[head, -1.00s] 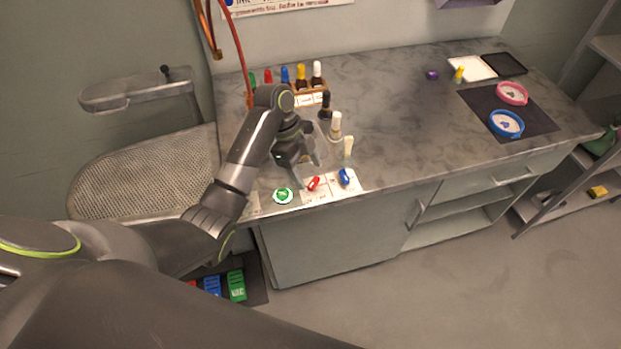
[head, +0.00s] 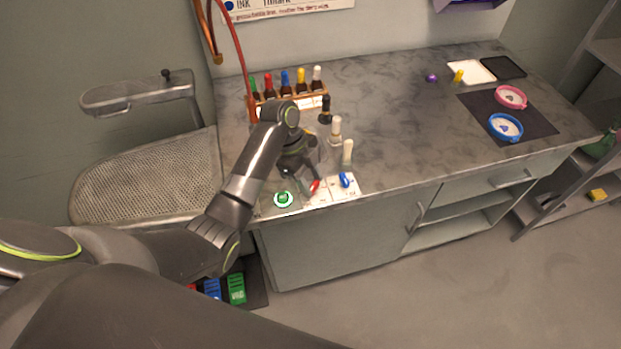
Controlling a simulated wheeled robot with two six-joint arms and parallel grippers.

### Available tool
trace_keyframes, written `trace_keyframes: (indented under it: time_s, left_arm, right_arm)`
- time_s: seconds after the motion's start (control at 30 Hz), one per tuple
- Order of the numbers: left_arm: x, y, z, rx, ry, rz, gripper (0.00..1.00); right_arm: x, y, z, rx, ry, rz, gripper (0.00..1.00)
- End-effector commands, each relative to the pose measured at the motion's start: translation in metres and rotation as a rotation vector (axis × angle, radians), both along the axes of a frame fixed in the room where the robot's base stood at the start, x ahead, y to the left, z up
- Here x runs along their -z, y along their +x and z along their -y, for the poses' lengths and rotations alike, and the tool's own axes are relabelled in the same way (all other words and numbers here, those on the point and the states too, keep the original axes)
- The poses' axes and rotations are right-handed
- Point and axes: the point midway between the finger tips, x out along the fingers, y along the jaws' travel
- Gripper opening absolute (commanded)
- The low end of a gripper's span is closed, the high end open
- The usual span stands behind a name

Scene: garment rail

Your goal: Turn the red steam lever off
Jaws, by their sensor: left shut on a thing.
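The red lever (head: 315,187) sits on a white panel (head: 322,200) at the front edge of the grey counter, between a green round button (head: 284,199) and a blue lever (head: 345,180). My left gripper (head: 309,188) is down at the panel, shut on the red lever. Its fingers cover part of the lever, so the lever's exact angle is hard to tell. My right gripper is not in view.
Two pale bottles (head: 335,130) and a dark one stand behind the panel. A rack of several coloured bottles (head: 300,103) is farther back. A mesh board (head: 145,185) lies to the left. The counter's middle right is clear.

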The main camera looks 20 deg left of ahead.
Motion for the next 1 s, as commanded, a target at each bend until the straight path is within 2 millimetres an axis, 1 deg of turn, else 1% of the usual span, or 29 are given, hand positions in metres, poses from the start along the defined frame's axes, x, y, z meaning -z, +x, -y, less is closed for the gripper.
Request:
trace_keyframes:
  time_s: [0.17,0.37,0.7,1.0]
  left_arm:
    - [-0.002,0.0,0.0,-0.025,0.0,0.0,0.17]
    - [-0.004,-0.002,0.0,-0.118,0.0,-0.001,0.17]
    - [-0.006,-0.005,0.0,-0.398,0.0,-0.001,0.17]
    - [-0.004,-0.007,0.001,-0.626,0.0,-0.001,0.17]
  right_arm:
    - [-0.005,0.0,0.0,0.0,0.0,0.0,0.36]
    - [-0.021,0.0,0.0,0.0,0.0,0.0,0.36]
    - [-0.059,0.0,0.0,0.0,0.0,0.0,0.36]
    - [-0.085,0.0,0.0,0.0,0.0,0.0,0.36]
